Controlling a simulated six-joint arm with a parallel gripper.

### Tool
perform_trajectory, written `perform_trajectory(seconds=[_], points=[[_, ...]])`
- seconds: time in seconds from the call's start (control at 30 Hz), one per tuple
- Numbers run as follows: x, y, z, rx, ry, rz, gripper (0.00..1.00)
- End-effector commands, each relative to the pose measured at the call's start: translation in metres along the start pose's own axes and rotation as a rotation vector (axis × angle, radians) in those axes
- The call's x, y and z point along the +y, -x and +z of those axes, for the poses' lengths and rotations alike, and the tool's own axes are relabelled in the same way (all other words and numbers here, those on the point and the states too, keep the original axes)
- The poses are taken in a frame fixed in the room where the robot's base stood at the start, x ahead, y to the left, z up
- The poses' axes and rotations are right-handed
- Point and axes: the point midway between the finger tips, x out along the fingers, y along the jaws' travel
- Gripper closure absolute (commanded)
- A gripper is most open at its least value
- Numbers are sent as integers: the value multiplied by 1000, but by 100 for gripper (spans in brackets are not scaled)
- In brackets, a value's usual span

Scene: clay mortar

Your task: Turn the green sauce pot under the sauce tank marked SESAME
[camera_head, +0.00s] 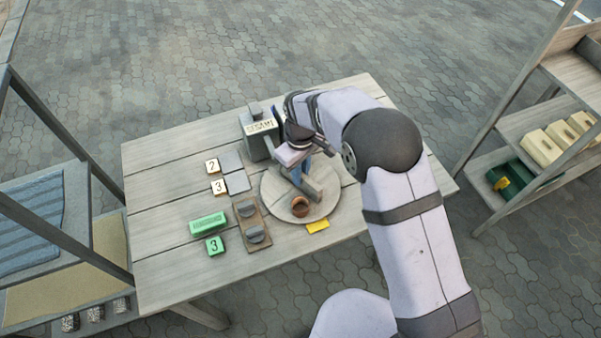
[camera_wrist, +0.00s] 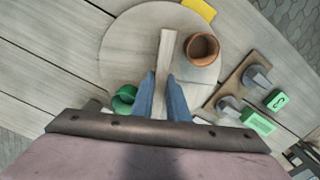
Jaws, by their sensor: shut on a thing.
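The round turntable (camera_head: 275,197) lies on the wooden table and also shows in the wrist view (camera_wrist: 125,50). A wooden bar (camera_wrist: 166,48) crosses it. My gripper (camera_wrist: 163,92) is shut on this bar with its blue fingers. The green sauce pot (camera_wrist: 122,101) is near the turntable's edge, left of my fingers in the wrist view; my arm hides it in the head view. A brown clay pot (camera_head: 300,206) stands across the turntable, also in the wrist view (camera_wrist: 202,48). The grey sauce tank with the SESAME sign (camera_head: 259,127) stands at the table's back, partly behind my gripper.
A yellow tag (camera_head: 317,226) lies at the turntable's front edge. Left of the turntable are a wooden board with grey knobs (camera_head: 240,209), a green block (camera_head: 207,224), a green number cube (camera_head: 214,246) and number tiles (camera_head: 212,166). Shelves flank the table. The table's left end is clear.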

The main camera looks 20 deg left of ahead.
Motion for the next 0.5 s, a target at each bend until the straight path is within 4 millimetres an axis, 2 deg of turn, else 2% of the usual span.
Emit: perform_trajectory(seconds=[0.5], points=[[1, 3, -3, 8, 259, 4, 100]])
